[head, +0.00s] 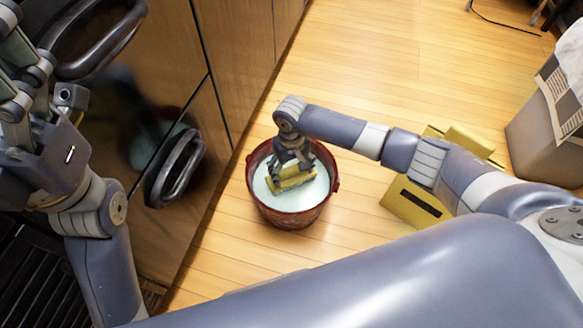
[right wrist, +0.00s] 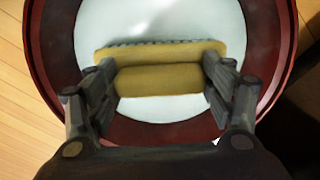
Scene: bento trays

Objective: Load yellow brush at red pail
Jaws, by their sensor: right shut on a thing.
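The red pail (head: 292,211) stands on the wooden floor with a pale, whitish inside or filling. The yellow brush (head: 292,181) is inside the pail's rim, over the pale surface; I cannot tell if it touches it. My right gripper (head: 291,166) reaches down into the pail from above and is shut on the brush. In the right wrist view the brush (right wrist: 158,68) lies crosswise between the two fingers (right wrist: 158,80), with the pail's rim (right wrist: 40,60) around it. My left gripper (head: 40,110) is at the upper left; its fingertips are not clearly shown.
A dark wooden cabinet (head: 235,50) with black handles (head: 175,168) stands left of the pail. A yellow object with a dark slot (head: 415,205) is on the floor, partly behind my right arm. A grey bin (head: 540,130) stands at the right. Floor beyond the pail is clear.

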